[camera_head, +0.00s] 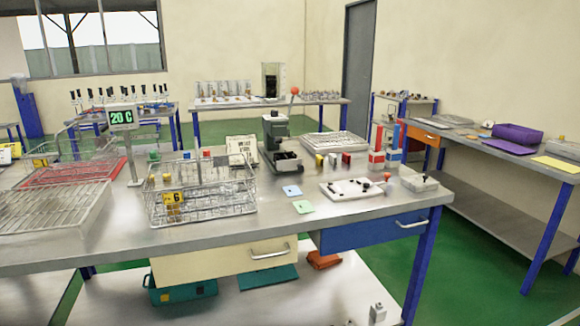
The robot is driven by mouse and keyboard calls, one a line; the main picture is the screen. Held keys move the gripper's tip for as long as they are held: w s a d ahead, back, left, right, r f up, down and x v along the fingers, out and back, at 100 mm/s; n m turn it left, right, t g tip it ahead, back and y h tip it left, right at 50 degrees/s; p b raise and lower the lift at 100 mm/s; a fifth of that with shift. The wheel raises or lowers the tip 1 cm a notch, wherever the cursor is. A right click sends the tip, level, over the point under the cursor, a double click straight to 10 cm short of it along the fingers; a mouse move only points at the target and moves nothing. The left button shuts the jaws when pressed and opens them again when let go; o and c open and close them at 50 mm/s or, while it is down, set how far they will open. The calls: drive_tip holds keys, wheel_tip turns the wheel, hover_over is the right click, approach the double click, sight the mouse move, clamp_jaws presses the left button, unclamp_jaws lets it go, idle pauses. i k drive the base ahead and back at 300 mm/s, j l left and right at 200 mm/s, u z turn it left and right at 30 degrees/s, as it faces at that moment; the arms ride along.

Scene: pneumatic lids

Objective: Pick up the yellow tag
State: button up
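A small yellow tag (173,204) with a dark number, which looks like a 6, is on the front left side of a wire basket (225,207). The basket stands on the near steel workbench (300,228), left of the middle. The tag faces me and nothing covers it. A flat yellow sheet (556,163) lies on the right-hand bench. My gripper is not in view.
A display post reading 20 C (122,119) stands behind the basket at left. Wire racks (50,205) fill the bench's left end. Blue and green cards (304,207) and a white board (352,190) lie to the right. The front strip of the bench is clear.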

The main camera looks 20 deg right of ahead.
sight(319, 161)
drive_tip(key=i+l, duration=0.15)
drive_tip(key=l, duration=0.25)
drive_tip(key=i+l, duration=0.15)
drive_tip(key=l, duration=0.2)
drive_tip(key=i+l, duration=0.15)
drive_tip(key=l, duration=0.25)
drive_tip(key=i+l, duration=0.15)
drive_tip(key=l, duration=0.25)
drive_tip(key=i+l, duration=0.15)
drive_tip(key=l, duration=0.2)
drive_tip(key=i+l, duration=0.15)
drive_tip(key=l, duration=0.25)
drive_tip(key=i, duration=0.5)
